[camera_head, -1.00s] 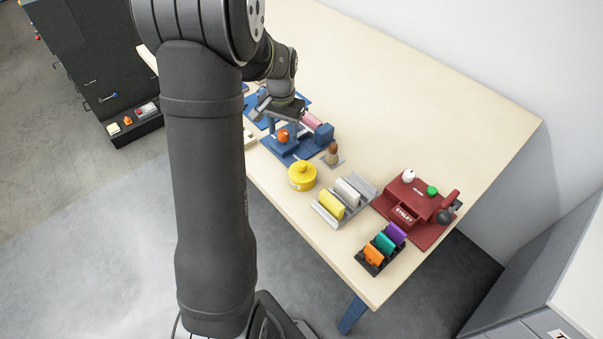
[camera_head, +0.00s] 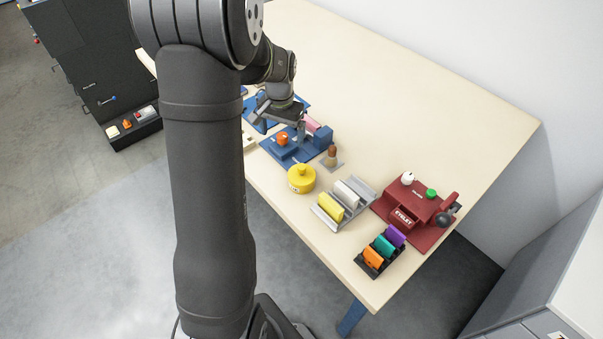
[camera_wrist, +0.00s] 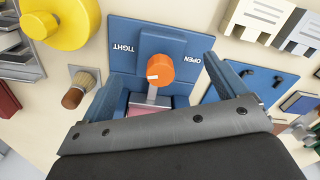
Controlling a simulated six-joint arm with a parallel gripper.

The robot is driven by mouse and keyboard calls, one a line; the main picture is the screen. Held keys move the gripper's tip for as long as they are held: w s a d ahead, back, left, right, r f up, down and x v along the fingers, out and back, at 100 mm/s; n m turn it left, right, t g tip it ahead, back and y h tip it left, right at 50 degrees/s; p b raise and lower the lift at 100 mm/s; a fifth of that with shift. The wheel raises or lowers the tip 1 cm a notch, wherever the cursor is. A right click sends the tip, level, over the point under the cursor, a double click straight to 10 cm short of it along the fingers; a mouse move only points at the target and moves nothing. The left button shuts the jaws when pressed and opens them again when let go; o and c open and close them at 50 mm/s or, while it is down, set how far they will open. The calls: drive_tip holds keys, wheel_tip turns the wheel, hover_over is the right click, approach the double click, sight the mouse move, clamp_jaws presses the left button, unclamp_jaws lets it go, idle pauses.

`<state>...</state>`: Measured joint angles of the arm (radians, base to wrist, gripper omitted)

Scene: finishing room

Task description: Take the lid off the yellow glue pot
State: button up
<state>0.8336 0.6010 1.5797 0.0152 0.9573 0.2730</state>
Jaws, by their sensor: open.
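The yellow glue pot (camera_head: 301,181) stands upright near the bench's front edge, its lid with a round knob on top. In the wrist view the pot (camera_wrist: 72,24) is at the upper left, cut off by the frame edge. My gripper (camera_head: 284,118) is behind the pot, above a blue fixture (camera_head: 290,155), apart from the pot. In the wrist view its open fingers (camera_wrist: 160,78) frame the fixture's orange knob (camera_wrist: 160,69), with nothing visibly held.
The blue fixture is marked TIGHT and OPEN. A brush (camera_head: 332,151) stands between it and a grey rack (camera_head: 327,213). A red eyelet press (camera_head: 411,214) and a black holder (camera_head: 368,268) are farther right.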

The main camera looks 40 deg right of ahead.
drive_tip(key=s+a+r+m+h, duration=0.1)
drive_tip(key=s+a+r+m, duration=0.15)
drive_tip(key=s+r, duration=0.45)
drive_tip(key=s+a+r+m+h, duration=0.1)
drive_tip(key=s+a+r, duration=0.2)
drive_tip(key=s+r, duration=0.4)
hover_over(301, 167)
drive_tip(key=shift+n, duration=0.25)
drive_tip(key=f, duration=1)
drive_tip(key=shift+s+a, duration=0.25)
drive_tip(key=shift+s, duration=0.05)
drive_tip(key=shift+w+d+f, duration=0.15)
drive_tip(key=shift+d+f, duration=0.05)
drive_tip(key=shift+f, duration=1.25)
drive_tip(key=shift+w+d+f, duration=0.15)
drive_tip(key=shift+f, duration=1.25)
drive_tip(key=c, duration=1)
